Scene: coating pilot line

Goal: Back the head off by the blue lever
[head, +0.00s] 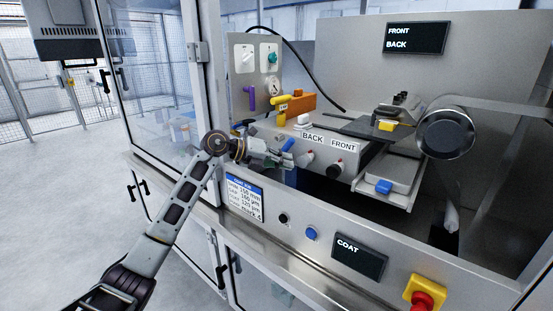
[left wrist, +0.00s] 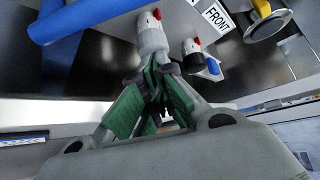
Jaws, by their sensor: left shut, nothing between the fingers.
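The blue lever (head: 288,145) sticks up at a tilt on the front of the coating head, left of the BACK label (head: 312,138). In the left wrist view the blue lever (left wrist: 85,16) is a thick blue bar at the upper left, close to the camera. My left gripper (head: 284,161) is in front of the head just below the lever. Its green-padded fingers (left wrist: 163,72) are together with nothing between them, apart from the blue bar. A grey knob with a red mark (left wrist: 152,35) is just beyond the fingertips. My right gripper is out of view.
A second knob (head: 334,170) sits under the FRONT label (head: 343,147). A metal roller (head: 446,133) stands further right. The cabinet's door frame (head: 197,55) is close to my left arm.

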